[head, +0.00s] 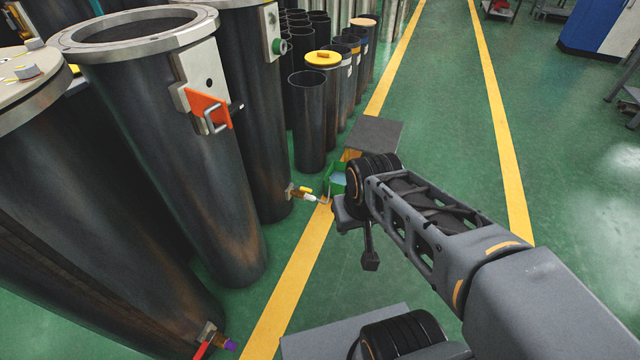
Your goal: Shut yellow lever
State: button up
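A small valve with a yellow lever (306,189) sticks out low on the right side of a tall dark flanged cylinder (262,135). The valve has a brass-coloured body and a pale tip pointing right. The lever looks roughly in line with the valve, but it is too small to tell its exact position. My arm reaches in from the lower right. My gripper (344,212) is at its far end, just right of the valve, and appears apart from the lever. Its fingers are mostly hidden by my wrist, so their opening cannot be made out.
A second valve with a red lever (202,350) and purple tip is low on the near cylinder. An orange plate with a metal handle (210,112) juts from another cylinder (175,150). Smaller black tubes (308,120) stand behind.

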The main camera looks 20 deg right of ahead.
aim_at(301, 189)
jog(key=z, duration=0.5)
jog(key=i, duration=1.25)
jog(key=u, duration=0.85)
jog(key=k, duration=0.25)
jog(key=z, duration=0.65)
jog(key=k, duration=0.1)
jog(key=u, duration=0.95)
jog(key=i, duration=0.8)
jog(key=z, duration=0.65)
